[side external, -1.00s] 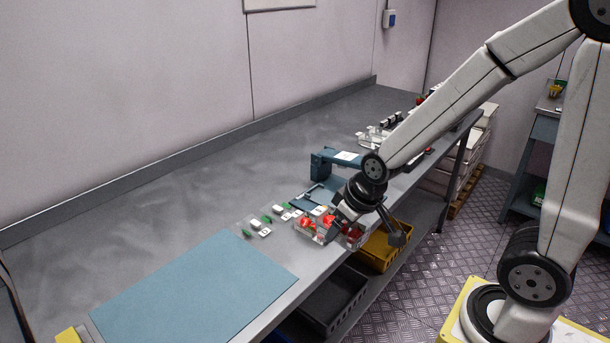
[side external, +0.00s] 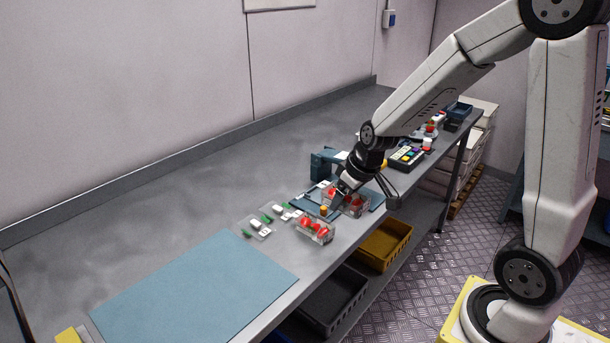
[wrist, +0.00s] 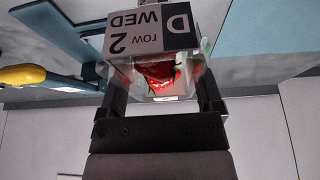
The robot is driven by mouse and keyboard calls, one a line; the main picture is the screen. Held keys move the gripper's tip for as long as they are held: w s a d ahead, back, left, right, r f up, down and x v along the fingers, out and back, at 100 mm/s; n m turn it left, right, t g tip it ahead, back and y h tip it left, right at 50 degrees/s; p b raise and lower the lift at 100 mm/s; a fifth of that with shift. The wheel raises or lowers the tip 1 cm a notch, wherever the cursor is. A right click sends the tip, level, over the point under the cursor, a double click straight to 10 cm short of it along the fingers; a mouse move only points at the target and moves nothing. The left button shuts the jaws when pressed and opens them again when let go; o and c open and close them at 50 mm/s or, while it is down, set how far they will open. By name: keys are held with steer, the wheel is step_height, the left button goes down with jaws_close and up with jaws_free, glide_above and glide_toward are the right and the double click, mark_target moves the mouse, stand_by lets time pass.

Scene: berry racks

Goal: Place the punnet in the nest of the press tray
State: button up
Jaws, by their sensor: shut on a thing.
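My gripper (wrist: 162,98) is shut on a clear punnet (wrist: 185,68) holding red berries. A label reading "D WED row 2" shows on the punnet in the wrist view. In the side view, the held punnet (side external: 356,205) is partly hidden by my gripper (side external: 342,189). It appears over or right at the blue press tray (side external: 312,204); I cannot tell whether it touches. The tray's nest is hidden behind the gripper and punnet. The blue press body (side external: 322,163) stands just behind. A second punnet (side external: 315,230) of red berries sits on the bench in front.
Small clear packs with green and white parts (side external: 256,228) lie left of the tray. A blue mat (side external: 195,290) covers the bench's near left. A dark keypad with coloured buttons (side external: 407,157) lies to the right. Yellow (side external: 384,244) and black (side external: 332,297) crates sit below the bench.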

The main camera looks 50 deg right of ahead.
steer(key=w+d, duration=0.3)
steer(key=d, duration=0.7)
steer(key=w+d+f, duration=0.1)
steer(key=w+f, duration=0.1)
steer(key=w, duration=0.2)
steer(key=w+d+f, duration=0.1)
steer(key=w+f, duration=0.2)
steer(key=w+d+f, duration=0.2)
steer(key=w, duration=0.2)
steer(key=shift+w+d+f, duration=0.1)
steer(key=shift+w+f, duration=0.2)
steer(key=shift+f, duration=0.05)
steer(key=shift+w+d+f, duration=0.15)
steer(key=shift+w+f, duration=0.3)
steer(key=shift+f, duration=0.05)
steer(key=shift+w+d+f, duration=0.1)
steer(key=shift+w+f, duration=0.1)
steer(key=shift+f, duration=1.6)
steer(key=shift+f, duration=0.15)
